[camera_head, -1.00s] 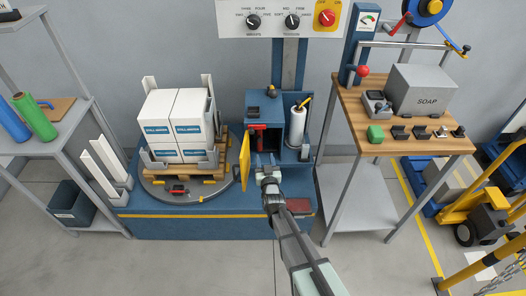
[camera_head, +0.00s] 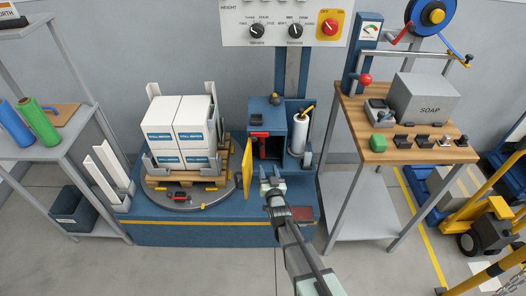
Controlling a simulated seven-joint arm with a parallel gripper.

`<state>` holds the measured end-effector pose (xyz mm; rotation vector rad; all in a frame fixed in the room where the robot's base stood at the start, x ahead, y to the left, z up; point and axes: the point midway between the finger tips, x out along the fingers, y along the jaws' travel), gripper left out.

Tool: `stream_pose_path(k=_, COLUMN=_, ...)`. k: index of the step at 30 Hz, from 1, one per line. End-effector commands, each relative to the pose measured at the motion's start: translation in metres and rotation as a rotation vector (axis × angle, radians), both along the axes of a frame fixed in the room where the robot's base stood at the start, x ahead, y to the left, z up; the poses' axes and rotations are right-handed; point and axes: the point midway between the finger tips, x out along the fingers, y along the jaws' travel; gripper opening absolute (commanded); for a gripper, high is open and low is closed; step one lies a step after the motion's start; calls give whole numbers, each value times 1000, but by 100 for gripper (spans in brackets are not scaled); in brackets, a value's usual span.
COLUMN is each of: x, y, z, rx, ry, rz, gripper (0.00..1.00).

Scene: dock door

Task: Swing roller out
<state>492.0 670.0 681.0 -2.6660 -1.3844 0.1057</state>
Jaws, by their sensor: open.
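A blue cabinet (camera_head: 266,113) stands on the wrapping machine's base, with its yellow door (camera_head: 247,168) swung open toward me. A red handle (camera_head: 259,134) shows at the cabinet's dark opening. A white film roll (camera_head: 299,128) stands upright in the bay to the right of the cabinet. I cannot tell a separate roller inside the opening; the inside is dark and partly hidden. My gripper (camera_head: 271,184) is open and looks empty, in front of the opening and just right of the yellow door. It appears apart from the door.
A pallet (camera_head: 186,181) of white boxes stands on the round turntable (camera_head: 200,204) to the left. A wooden-topped bench (camera_head: 397,148) with a SOAP box stands at right, and a grey shelf (camera_head: 60,147) at far left. The floor in front is clear.

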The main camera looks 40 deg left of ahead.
Motion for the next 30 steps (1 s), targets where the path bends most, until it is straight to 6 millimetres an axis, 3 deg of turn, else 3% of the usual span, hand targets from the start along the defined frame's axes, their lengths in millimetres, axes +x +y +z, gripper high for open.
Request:
stream_pose_path(k=8, x=14, y=20, z=-1, rx=1, ry=0, rz=0, gripper=49)
stream_pose_path(k=24, x=66, y=94, z=-1, rx=1, ry=0, rz=-1, gripper=49)
stream_pose_path(k=30, x=77, y=110, z=0, rx=0, ry=0, rz=-1, gripper=49)
